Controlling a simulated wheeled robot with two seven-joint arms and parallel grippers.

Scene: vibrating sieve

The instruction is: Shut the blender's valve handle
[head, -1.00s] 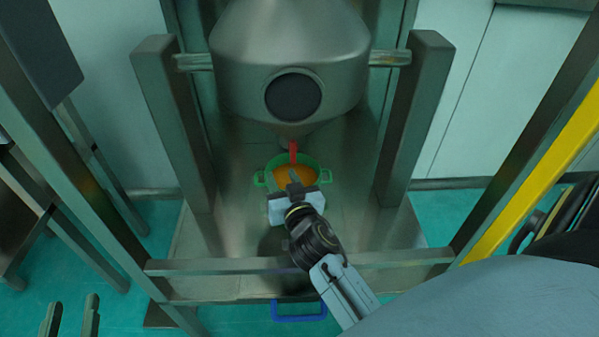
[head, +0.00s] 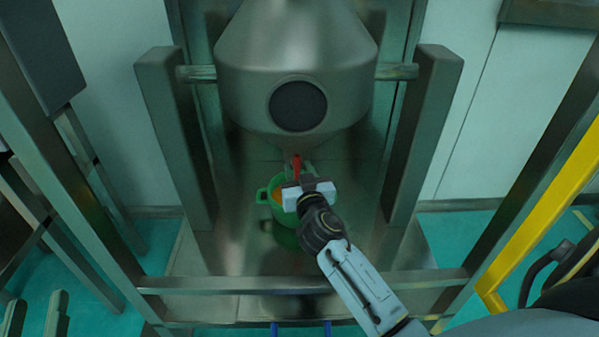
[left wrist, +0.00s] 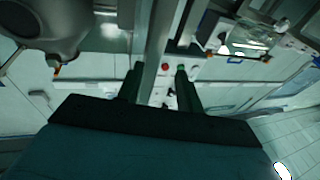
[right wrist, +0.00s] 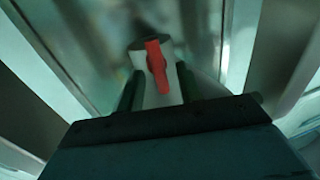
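The blender (head: 295,70) is a large grey metal cone-bottomed vessel with a dark round port. Its red valve handle (head: 297,165) hangs at the bottom outlet and points down in the head view. My right gripper (head: 302,182) is just in front of and below the handle. In the right wrist view the red handle (right wrist: 157,66) lies between the lines of the two open fingers (right wrist: 159,88); contact cannot be made out. My left gripper (head: 35,316) is open and empty at the lower left, far from the blender. The left wrist view shows its spread fingers (left wrist: 160,80).
A green pot (head: 265,194) with orange contents stands under the outlet, partly hidden by my right gripper. Grey posts (head: 176,140) flank the blender, and a low crossbar (head: 230,284) runs in front. A yellow rail (head: 545,195) is at the right.

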